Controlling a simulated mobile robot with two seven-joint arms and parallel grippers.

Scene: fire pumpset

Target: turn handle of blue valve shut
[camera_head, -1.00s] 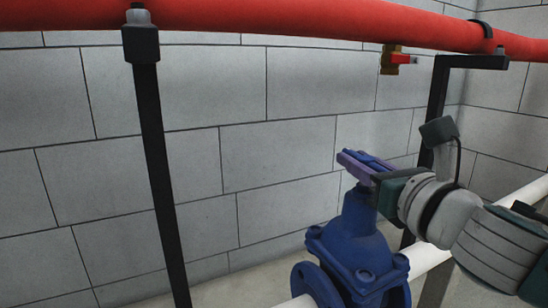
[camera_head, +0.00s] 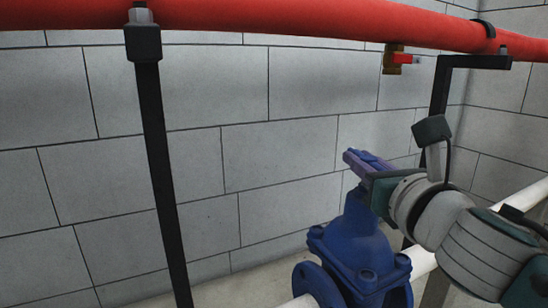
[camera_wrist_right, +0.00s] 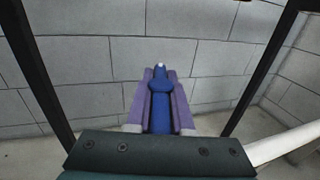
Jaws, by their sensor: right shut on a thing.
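The blue valve (camera_head: 358,245) sits on a white pipe at the lower right of the head view. Its blue handle (camera_wrist_right: 160,98) lies between the two purple fingers of my right gripper (camera_wrist_right: 160,90) in the right wrist view. In the head view my right gripper (camera_head: 366,163) is at the top of the valve, with the arm coming in from the right. It is shut on the handle, and the fingers hide much of it there. The handle's tip shows beyond the fingers in the wrist view. My left gripper is not in view.
A thick red pipe (camera_head: 300,22) crosses the top, with a small brass valve with a red handle (camera_head: 401,60) below it. Black posts (camera_head: 161,170) stand left and right (camera_head: 438,105). A grey block wall (camera_head: 280,160) is behind. A white pipe (camera_head: 427,258) runs through the blue valve.

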